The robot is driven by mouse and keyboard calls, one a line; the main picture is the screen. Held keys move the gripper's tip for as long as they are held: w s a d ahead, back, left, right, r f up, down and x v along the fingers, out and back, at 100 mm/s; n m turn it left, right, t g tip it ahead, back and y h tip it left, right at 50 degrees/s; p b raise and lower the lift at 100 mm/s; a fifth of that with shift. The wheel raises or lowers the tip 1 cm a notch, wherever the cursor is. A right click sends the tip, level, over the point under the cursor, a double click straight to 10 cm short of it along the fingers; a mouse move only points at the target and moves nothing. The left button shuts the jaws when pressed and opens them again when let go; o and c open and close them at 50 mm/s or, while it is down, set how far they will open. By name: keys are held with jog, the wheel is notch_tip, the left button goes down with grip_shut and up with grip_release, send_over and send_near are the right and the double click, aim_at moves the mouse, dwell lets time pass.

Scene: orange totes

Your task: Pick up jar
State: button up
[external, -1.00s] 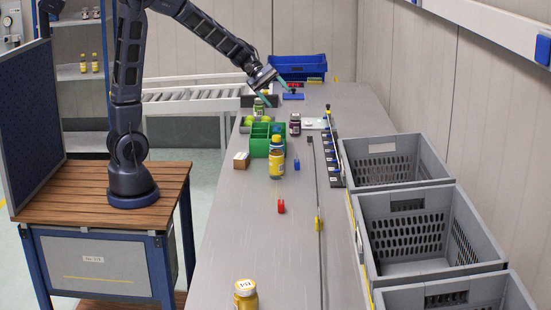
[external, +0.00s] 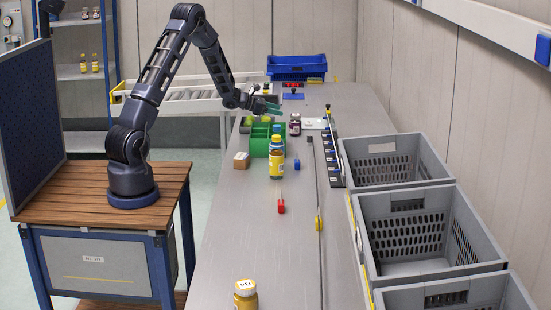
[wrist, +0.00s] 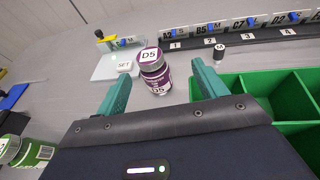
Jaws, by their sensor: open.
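A purple jar with a white lid marked D5 (wrist: 156,78) stands upright on the bench, between and beyond my fingertips in the wrist view. In the external view the dark purple jar (external: 295,125) stands just right of my gripper (external: 270,108). My gripper (wrist: 162,82) is open, with its two teal fingers apart and nothing held. I cannot tell how far the fingertips are from the jar. A green-labelled jar (wrist: 32,152) is at lower left in the wrist view. Yellow jars stand mid-bench (external: 276,165) and at the near end (external: 246,295).
A green divided bin (wrist: 260,100) sits close to the right finger. A white plate with a SET label (wrist: 118,64) lies behind the jar. A numbered rack (wrist: 240,37) runs along the back. Grey totes (external: 395,160) line the right bench edge.

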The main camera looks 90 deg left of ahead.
aim_at(294, 114)
jog(key=shift+n+y, duration=0.3)
jog(key=w+a+f, duration=0.2)
jog(key=w, duration=0.1)
jog(key=shift+w+a+f, duration=0.1)
jog(key=shift+w, duration=0.1)
jog(key=shift+a+x, duration=0.2)
jog(key=shift+x, duration=2.95)
jog(key=c, duration=1.3)
notch_tip(294, 114, up, 20)
jog(key=shift+r, duration=0.1)
